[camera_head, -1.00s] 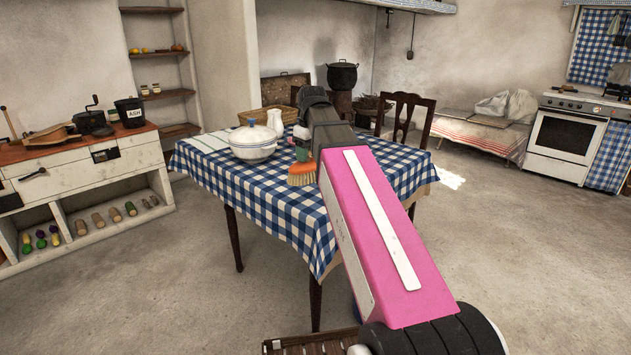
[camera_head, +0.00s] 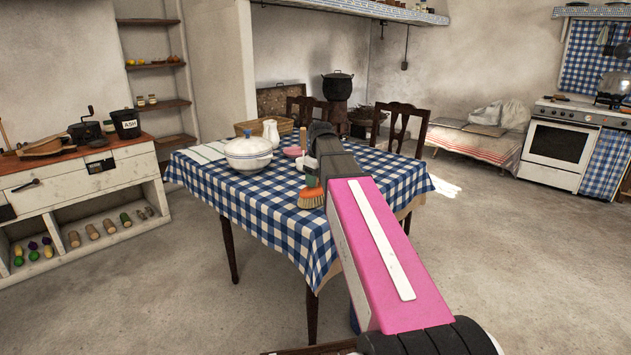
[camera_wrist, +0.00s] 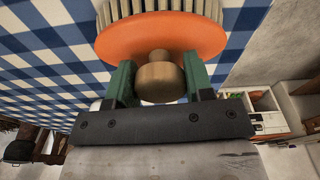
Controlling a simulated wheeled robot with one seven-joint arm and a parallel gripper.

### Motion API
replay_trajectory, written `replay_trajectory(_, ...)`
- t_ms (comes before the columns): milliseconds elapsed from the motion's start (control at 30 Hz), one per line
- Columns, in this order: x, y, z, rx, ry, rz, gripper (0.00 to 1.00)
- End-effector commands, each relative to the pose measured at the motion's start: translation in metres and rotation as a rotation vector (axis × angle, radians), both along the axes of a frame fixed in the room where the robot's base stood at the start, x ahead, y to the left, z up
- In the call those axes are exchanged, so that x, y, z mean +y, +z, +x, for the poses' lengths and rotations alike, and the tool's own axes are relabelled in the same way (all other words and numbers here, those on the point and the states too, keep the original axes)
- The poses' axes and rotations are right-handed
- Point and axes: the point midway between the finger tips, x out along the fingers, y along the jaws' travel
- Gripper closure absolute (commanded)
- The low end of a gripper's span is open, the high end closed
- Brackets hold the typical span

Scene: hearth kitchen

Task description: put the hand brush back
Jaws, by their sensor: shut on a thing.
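The hand brush (camera_head: 311,197) has an orange head with pale bristles and hangs from my gripper (camera_head: 308,177), over the checked tablecloth near the table's front side. In the wrist view the brush's orange head (camera_wrist: 160,38) and round wooden knob (camera_wrist: 160,82) sit between the two green fingers of my gripper (camera_wrist: 158,85). The gripper is shut on the brush. Whether the bristles touch the cloth cannot be told. My arm hides part of the table behind the gripper.
The table (camera_head: 260,195) holds a white tureen (camera_head: 248,153), a white jug (camera_head: 271,133), a pink bowl (camera_head: 292,151) and a basket (camera_head: 262,126). Dark chairs (camera_head: 402,125) stand behind it. A white cabinet (camera_head: 85,185) is at the left, a stove (camera_head: 560,145) at the right. Floor on the right is clear.

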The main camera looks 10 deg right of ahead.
Motion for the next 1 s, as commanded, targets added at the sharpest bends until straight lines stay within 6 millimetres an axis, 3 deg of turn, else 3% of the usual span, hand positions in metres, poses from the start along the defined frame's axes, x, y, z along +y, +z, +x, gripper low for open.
replay_trajectory(400, 0.0, -0.007, 0.0, 0.0, 0.0, 0.0, 0.71)
replay_trajectory(433, 0.0, -0.008, 0.0, 0.0, 0.0, 0.0, 0.49)
replay_trajectory(500, 0.0, -0.007, 0.0, 0.0, 0.0, 0.0, 0.27)
replay_trajectory(833, 0.0, -0.006, 0.0, 0.0, 0.0, 0.0, 0.27)
replay_trajectory(1000, -0.001, 0.009, -0.001, -0.001, 0.0, 0.0, 0.27)
